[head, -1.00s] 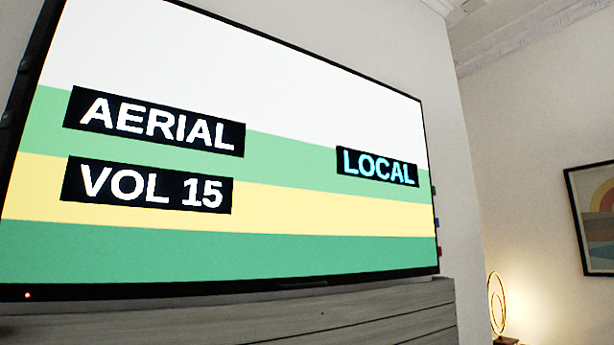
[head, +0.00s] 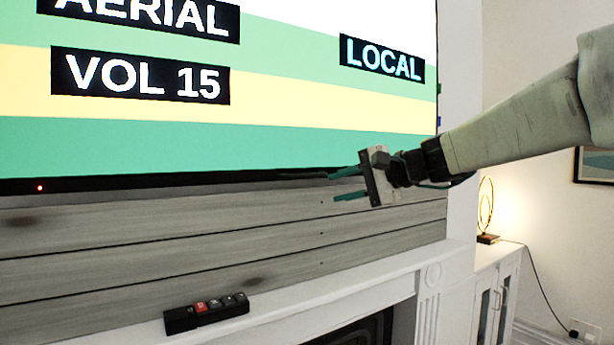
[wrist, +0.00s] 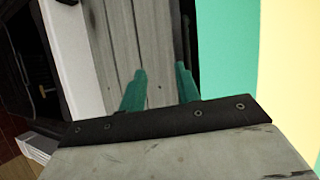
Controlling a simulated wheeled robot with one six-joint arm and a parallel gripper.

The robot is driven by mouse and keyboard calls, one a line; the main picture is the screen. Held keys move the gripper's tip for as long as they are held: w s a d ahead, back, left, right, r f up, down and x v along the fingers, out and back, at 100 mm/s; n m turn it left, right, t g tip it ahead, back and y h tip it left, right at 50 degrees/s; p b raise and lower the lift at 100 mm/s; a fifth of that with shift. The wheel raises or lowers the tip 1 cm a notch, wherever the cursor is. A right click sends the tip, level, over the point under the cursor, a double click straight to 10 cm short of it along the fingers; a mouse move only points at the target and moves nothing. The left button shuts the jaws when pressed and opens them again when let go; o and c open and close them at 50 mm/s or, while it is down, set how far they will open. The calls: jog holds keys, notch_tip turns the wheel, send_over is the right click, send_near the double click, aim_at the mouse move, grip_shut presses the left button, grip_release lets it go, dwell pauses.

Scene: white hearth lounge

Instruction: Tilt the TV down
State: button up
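The TV (head: 230,131) fills the upper left of the head view, above grey wood panelling. Its screen shows "AERIAL", "VOL 15" and "LOCAL" on white, green and yellow bands. Its lower black edge is visible; its top is out of frame. In the wrist view part of the screen (wrist: 228,55) stands upright at the right. My gripper (head: 340,184) is near the TV's lower right edge in the head view, its two green fingers apart with nothing between them. In the wrist view the open fingers (wrist: 160,92) show against the panelling. I cannot tell if they touch the TV.
A white mantel (head: 290,293) runs below the grey panelling (head: 200,240). A black remote-like block with several buttons (head: 207,313) lies on it. A ring lamp (head: 486,210) stands on a white cabinet (head: 492,280) at the right. A framed picture (head: 594,165) hangs behind my arm.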

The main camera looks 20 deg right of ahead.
aim_at(310, 175)
jog(key=shift+m+t, duration=0.4)
jog(key=shift+t, duration=0.2)
jog(key=w+a, duration=0.1)
jog(key=w, duration=0.1)
jog(key=w+a+r, duration=0.1)
jog(key=w+a, duration=0.2)
jog(key=w, duration=0.2)
jog(key=shift+a+r, duration=0.35)
jog(key=shift+r, duration=0.05)
grip_shut()
